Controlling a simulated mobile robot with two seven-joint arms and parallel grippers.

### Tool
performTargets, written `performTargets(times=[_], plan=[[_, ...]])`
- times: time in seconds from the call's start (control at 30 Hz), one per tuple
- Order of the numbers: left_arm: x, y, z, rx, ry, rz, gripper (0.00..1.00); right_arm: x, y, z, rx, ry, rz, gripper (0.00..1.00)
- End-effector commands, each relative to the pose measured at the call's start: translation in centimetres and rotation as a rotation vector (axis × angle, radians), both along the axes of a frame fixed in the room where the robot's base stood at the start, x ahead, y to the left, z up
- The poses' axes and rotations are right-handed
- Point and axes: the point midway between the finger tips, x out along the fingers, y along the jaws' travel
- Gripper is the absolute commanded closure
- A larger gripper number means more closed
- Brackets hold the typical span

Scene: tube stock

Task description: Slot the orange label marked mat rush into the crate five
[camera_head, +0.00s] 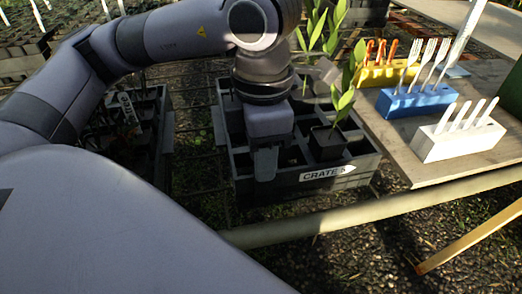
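Crate five (290,186) is a dark grey crate with compartments and a white tag reading "CRATE 5" on its front wall. My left gripper (265,168) points down at the crate's front left part, its fingertips low by the front wall. The fingers are seen edge-on and shaded, so I cannot tell if they are open or hold a label. Several orange labels (381,50) stand in a yellow block (378,76) on the bench; their writing is too small to read. My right gripper is out of view.
Black pots with green seedlings (328,142) stand in crate five. A blue block (417,101) with white forks and a white block (458,137) with white labels stand on the wooden bench (398,150). Another dark crate (163,140) is at the left. A pale rail crosses in front.

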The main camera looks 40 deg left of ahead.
Motion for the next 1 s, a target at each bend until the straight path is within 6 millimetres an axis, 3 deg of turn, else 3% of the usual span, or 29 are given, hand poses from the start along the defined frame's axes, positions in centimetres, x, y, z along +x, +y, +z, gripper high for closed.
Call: performTargets(times=[0.03,0.23,0.47,0.73,1.0], plan=[[0.0,0.0,-0.5,0.0,0.0,0.0,0.69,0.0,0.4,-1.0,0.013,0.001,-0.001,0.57],[0.0,0.0,-0.6,0.0,0.0,0.0,0.69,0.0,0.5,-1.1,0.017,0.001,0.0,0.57],[0.0,0.0,-0.6,0.0,0.0,0.0,0.69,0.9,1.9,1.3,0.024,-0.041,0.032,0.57],[-0.2,0.1,4.9,-0.004,-0.007,-0.001,0.69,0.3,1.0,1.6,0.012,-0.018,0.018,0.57],[-0.4,0.2,7.2,-0.004,-0.006,0.0,0.69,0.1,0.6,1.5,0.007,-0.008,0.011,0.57]])
